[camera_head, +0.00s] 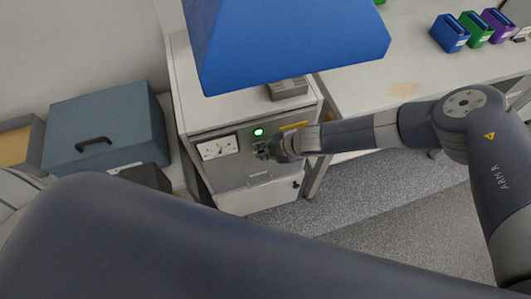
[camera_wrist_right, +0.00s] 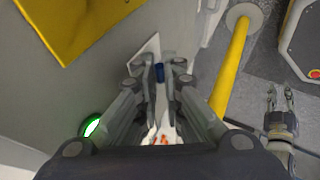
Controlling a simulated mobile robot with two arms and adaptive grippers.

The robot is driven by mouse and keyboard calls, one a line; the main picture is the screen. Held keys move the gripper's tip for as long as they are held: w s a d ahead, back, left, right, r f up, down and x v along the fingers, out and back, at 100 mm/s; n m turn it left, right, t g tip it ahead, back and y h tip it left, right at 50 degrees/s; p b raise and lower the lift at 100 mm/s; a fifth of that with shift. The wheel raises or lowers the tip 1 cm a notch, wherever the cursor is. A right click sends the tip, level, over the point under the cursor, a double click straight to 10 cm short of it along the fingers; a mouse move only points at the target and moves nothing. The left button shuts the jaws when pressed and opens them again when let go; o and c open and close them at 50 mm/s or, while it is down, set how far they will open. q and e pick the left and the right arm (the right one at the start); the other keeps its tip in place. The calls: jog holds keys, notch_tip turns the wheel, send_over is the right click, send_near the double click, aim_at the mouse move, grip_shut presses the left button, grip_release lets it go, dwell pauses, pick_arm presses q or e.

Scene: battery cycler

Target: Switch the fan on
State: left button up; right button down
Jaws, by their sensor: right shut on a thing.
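My right gripper (camera_head: 266,151) is at the front panel of a grey cabinet (camera_head: 228,173), just below and right of a lit green lamp (camera_head: 258,132). In the right wrist view, the fingers of the right gripper (camera_wrist_right: 163,68) are closed around a small dark blue piece (camera_wrist_right: 159,73), in front of a whitish plate. It looks like a switch knob, but most of it is hidden. The green lamp (camera_wrist_right: 92,126) glows at the lower left there. My left gripper (camera_wrist_right: 281,97) shows at the right wrist view's lower right, its fingers apart and empty. I cannot make out the fan itself.
A white gauge (camera_head: 217,147) is on the panel, left of the lamp. A large blue hood (camera_head: 290,45) hangs above the cabinet. A yellow bar (camera_wrist_right: 229,70) runs close to the right gripper. A blue-grey case (camera_head: 105,130) stands left; a bench (camera_head: 375,92) stands right.

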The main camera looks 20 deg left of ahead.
jog(key=shift+f, duration=0.1)
dwell(0.6)
jog(key=c, duration=1.7)
grip_release()
jog(key=shift+a, duration=0.15)
jog(key=shift+r, duration=0.2)
jog(key=v, duration=0.7)
jog(key=shift+d+r, duration=0.25)
jog(key=shift+r, duration=0.1)
